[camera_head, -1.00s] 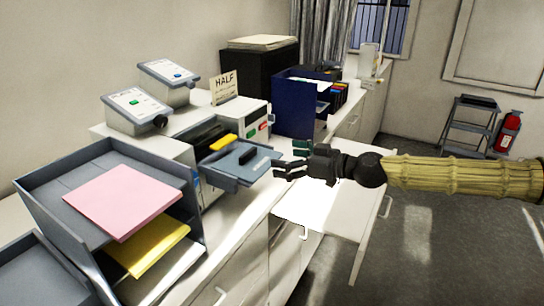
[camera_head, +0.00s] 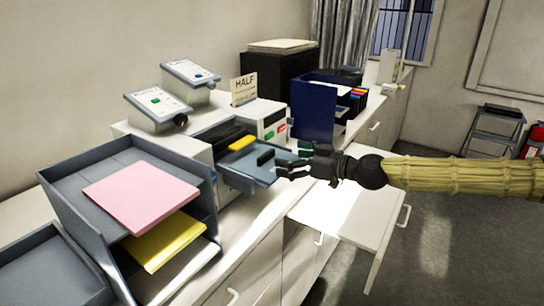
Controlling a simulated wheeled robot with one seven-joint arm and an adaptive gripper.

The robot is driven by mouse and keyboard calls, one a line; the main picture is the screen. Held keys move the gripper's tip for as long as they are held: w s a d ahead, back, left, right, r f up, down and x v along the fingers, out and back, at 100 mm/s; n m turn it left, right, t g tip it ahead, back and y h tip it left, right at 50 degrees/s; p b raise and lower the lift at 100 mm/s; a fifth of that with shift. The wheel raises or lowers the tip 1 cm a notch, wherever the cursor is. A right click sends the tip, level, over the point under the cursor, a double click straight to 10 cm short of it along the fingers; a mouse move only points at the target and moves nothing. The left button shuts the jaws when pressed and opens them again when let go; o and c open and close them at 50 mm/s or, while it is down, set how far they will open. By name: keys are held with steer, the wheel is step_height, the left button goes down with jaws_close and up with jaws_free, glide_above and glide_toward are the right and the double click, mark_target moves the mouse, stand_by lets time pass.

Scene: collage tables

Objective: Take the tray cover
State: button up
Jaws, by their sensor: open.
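The tray cover appears to be the flat blue-grey panel (camera_head: 246,166) with a small black handle (camera_head: 265,157) on top. It sticks out from the front of the white machine with the dark opening (camera_head: 212,133). My gripper (camera_head: 287,160) is open, its dark fingers spread just right of the panel's handle. It looks empty. I cannot tell whether a fingertip touches the panel.
A grey paper tray with pink sheets (camera_head: 140,195) and yellow sheets (camera_head: 160,242) stands at the left front. A yellow bar (camera_head: 241,143) lies behind the handle. A blue file holder (camera_head: 312,108) stands behind my gripper. An open white drawer (camera_head: 358,236) lies below my arm.

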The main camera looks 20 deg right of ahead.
mark_target(268, 155)
steer(key=shift+x, duration=3.1)
steer(key=shift+c, duration=0.2)
steer(key=c, duration=1.1)
steer(key=shift+s+f, duration=0.1)
steer(key=shift+s+d, duration=0.4)
steer(key=shift+s, duration=0.2)
steer(key=shift+b+v, duration=0.55)
steer(key=shift+v, duration=0.6)
steer(key=shift+w+f, duration=0.1)
